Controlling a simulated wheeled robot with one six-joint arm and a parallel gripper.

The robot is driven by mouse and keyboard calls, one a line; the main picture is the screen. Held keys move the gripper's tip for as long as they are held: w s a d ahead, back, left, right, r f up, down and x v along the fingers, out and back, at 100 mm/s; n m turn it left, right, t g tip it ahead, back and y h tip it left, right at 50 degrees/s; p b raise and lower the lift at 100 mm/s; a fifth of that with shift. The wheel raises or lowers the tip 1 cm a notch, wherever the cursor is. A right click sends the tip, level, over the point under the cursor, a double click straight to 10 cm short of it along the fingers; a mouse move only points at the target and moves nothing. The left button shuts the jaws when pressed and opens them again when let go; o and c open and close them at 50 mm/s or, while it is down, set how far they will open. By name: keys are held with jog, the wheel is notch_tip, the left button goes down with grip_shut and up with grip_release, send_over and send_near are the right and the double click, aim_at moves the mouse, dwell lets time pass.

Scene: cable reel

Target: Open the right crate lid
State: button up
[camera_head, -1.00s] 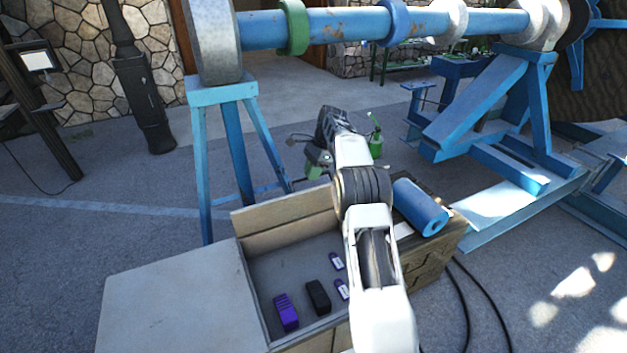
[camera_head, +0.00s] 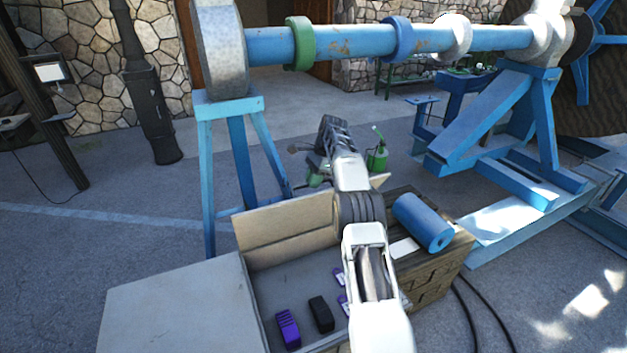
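The wooden crate (camera_head: 432,277) stands in front of me, with its left part open from above. A flat grey-beige panel (camera_head: 175,308) extends from its left side. Another beige panel (camera_head: 288,224) stands up along the far side, and its corner shows to the right of my arm. I cannot tell which panel is the right lid. My gripper (camera_head: 328,132) is dark and lies beyond the crate's far side in the picture. My arm crosses over the crate and hides part of its inside. The gripper's fingers are too small and dark to read, and no held thing is visible.
Purple (camera_head: 288,329) and black (camera_head: 321,314) blocks lie inside the crate. A blue roll (camera_head: 423,222) rests on its right part. A green bottle (camera_head: 377,155) stands beyond. A blue trestle (camera_head: 236,165) is behind left, and a blue frame (camera_head: 490,130) behind right. Cables lie at right.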

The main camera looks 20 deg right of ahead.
jog(key=shift+o, duration=1.4)
jog(key=shift+w+a+f, duration=0.1)
jog(key=shift+w+f, duration=0.35)
jog(key=shift+f, duration=0.15)
jog(key=shift+o, duration=0.6)
jog(key=shift+s+r, duration=0.25)
jog(key=shift+r, duration=1.45)
jog(key=s+a+r+b, duration=0.2)
jog(key=s+r+b, duration=0.8)
jog(key=s, duration=0.3)
jog(key=shift+s, duration=0.4)
jog(key=shift+r, duration=0.1)
